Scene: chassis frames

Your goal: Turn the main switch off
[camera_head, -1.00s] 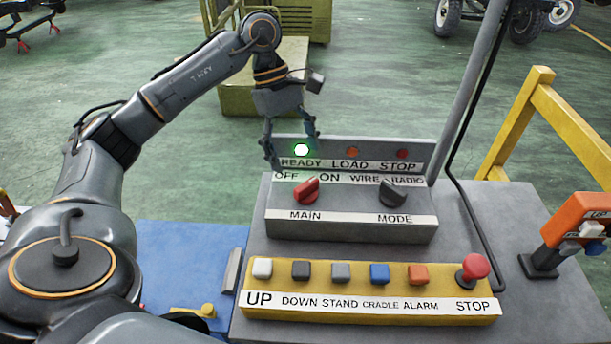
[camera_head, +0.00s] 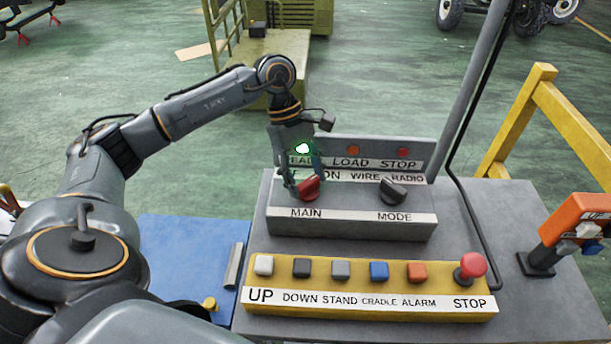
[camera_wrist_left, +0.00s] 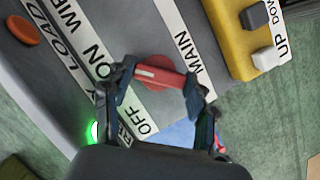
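The red main switch (camera_head: 309,188) is a knob on the grey panel, above the MAIN label and below the OFF and ON labels. Its handle slants toward the ON side in the head view. My left gripper (camera_head: 304,181) is lowered at the knob, with its fingers spread. In the left wrist view, the red knob (camera_wrist_left: 160,76) shows between the two open fingertips (camera_wrist_left: 157,90). Whether a finger touches it I cannot tell. The gripper covers the OFF label in the head view, but OFF is readable in the wrist view. My right gripper is not in view.
The green ready lamp (camera_head: 302,148) is lit. The black mode switch (camera_head: 392,191) sits to the right of the main switch. A yellow button box (camera_head: 370,306) with a red stop button (camera_head: 472,265) lies in front. A grey post (camera_head: 470,90) rises behind the panel.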

